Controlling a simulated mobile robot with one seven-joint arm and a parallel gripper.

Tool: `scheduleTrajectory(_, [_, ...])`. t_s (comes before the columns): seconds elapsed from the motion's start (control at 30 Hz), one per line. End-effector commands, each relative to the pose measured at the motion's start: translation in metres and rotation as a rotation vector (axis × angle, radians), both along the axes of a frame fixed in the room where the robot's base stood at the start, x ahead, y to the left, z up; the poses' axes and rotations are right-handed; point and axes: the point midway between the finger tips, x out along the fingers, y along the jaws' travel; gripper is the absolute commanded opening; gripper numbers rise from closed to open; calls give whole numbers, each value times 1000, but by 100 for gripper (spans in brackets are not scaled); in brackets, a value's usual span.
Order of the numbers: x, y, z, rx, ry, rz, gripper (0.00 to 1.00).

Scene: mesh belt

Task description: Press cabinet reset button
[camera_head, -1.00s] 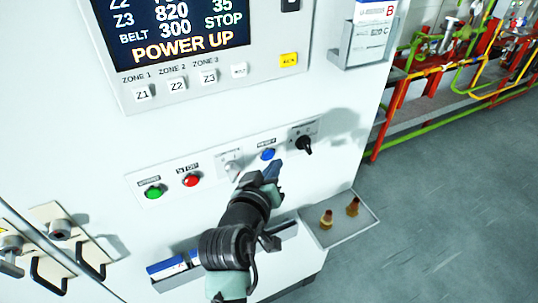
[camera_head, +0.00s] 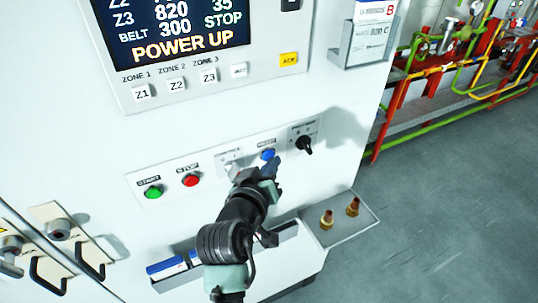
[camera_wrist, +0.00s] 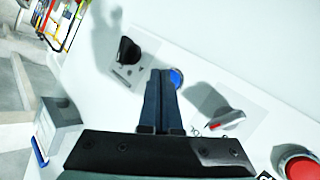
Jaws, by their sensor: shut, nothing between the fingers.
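The blue reset button (camera_head: 268,154) sits on the control strip of the white cabinet (camera_head: 90,170), between a grey switch and a black rotary knob. In the wrist view the blue button (camera_wrist: 176,78) shows just past my fingertips, partly hidden by them. My gripper (camera_head: 275,165) is shut and empty, its tips close below and to the right of the button in the head view. In the wrist view my gripper (camera_wrist: 161,72) points at the button's left side. I cannot tell whether the tips touch it.
A green START button (camera_head: 153,191), a red STOP button (camera_head: 191,180), the grey switch (camera_head: 232,167) and the black knob (camera_head: 304,144) share the strip. A display (camera_head: 175,30) is above. A small tray (camera_head: 335,228) with two brass fittings juts out below right.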

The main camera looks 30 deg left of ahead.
Motion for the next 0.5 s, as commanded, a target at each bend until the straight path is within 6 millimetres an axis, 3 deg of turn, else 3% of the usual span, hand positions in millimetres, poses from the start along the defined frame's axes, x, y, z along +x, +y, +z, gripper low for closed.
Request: scheduleTrajectory(0.5, [4, 4, 0, -1, 0, 0, 0])
